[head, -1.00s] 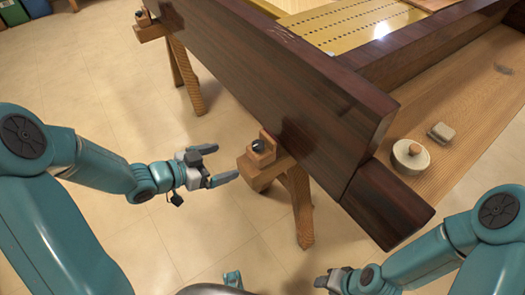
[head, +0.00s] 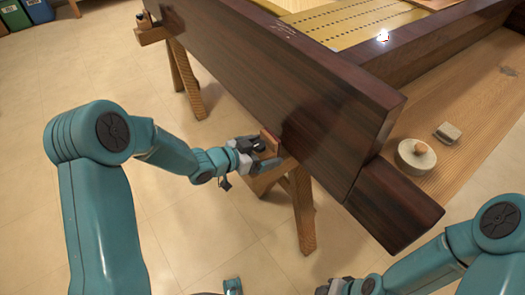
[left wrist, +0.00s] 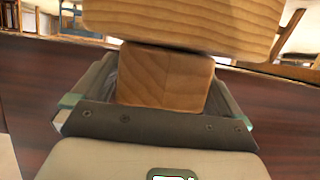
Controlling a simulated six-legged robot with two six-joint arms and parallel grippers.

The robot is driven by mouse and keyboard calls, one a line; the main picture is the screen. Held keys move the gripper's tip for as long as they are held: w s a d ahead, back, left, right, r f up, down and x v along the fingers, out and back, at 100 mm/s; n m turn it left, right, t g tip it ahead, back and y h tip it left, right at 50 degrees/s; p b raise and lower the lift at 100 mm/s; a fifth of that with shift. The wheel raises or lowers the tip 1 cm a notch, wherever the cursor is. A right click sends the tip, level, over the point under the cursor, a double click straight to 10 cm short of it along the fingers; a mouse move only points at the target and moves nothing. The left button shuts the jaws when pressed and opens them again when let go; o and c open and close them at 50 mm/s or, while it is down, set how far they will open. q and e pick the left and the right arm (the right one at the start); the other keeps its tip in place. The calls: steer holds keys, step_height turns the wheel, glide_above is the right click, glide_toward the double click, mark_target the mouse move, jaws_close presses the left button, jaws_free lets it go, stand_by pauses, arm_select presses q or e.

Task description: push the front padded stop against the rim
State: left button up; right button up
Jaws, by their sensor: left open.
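The front padded stop (head: 270,140) is a small wooden block with a dark knob, on the end of the near trestle, beside the dark wooden rim (head: 300,90). My left gripper (head: 266,157) is at the stop and partly hides it in the head view. In the left wrist view the open fingers (left wrist: 160,95) stand on either side of a wooden block (left wrist: 165,75), with a wider wooden piece (left wrist: 185,22) above it. Whether the stop touches the rim is hidden. My right gripper (head: 328,287) is at the bottom edge, its fingers unclear.
The near trestle (head: 301,210) stands under the rim. A second stop (head: 143,18) sits on the far trestle (head: 187,85). The tiled floor at left is open.

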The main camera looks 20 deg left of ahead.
arm_select(q)
steer(key=c, duration=1.4)
steer(key=shift+w+d, duration=0.9)
steer(key=shift+w, duration=0.2)
steer(key=shift+a, duration=0.1)
steer(key=o, duration=1.4)
steer(key=p+v, duration=0.3)
steer(key=v, duration=1.3)
steer(key=shift+s, duration=0.2)
steer(key=shift+a, duration=0.1)
